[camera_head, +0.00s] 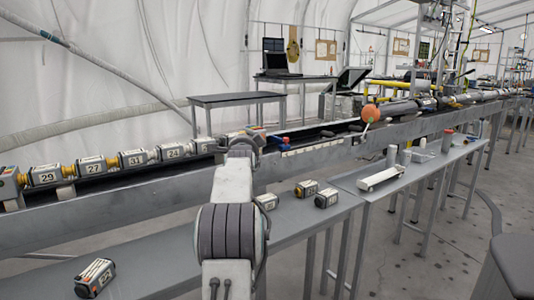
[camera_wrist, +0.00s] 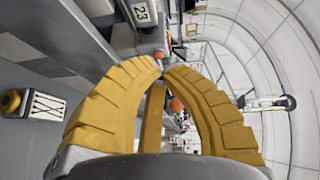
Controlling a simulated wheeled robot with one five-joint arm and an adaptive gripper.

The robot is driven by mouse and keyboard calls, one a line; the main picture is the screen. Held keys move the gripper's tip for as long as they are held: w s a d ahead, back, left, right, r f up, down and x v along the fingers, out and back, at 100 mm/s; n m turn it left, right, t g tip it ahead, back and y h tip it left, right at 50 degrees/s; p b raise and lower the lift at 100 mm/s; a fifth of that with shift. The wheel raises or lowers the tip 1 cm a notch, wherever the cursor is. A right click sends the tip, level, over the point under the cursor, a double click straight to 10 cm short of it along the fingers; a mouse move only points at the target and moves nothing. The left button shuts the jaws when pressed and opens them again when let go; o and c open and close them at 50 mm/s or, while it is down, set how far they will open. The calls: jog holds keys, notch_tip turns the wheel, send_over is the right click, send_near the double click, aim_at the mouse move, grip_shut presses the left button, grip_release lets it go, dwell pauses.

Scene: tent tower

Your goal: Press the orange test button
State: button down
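I cannot tell for sure which thing is the orange test button. A round orange ball (camera_head: 370,113) on a thin stem stands over the long rail in the head view. In the wrist view an orange ball (camera_wrist: 176,104) shows through the gap between the fingers. A small orange thing (camera_wrist: 158,54) lies just past the fingertips there. My gripper (camera_wrist: 163,68) has yellow curved fingers whose tips come together with nothing held between them. In the head view my arm reaches up to the rail and the gripper's fingers are mostly hidden behind it.
Numbered grey modules (camera_head: 96,167) with yellow joints sit in a row along the rail (camera_head: 130,200). Loose modules (camera_head: 96,278) lie on the low bench (camera_head: 165,260) in front. A white tray piece (camera_head: 380,178) is on the right bench. A dark table (camera_head: 235,99) stands behind.

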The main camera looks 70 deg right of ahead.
jog(key=s+d+f+m+g+h+b, duration=0.1)
jog(key=s+d+f+m+h+b, duration=0.1)
jog(key=s+d, duration=0.4)
jog(key=shift+s+f+m+g+b, duration=0.3)
jog(key=shift+s+f+m, duration=0.15)
jog(key=shift+f+m, duration=0.15)
jog(key=shift+d+r, duration=0.1)
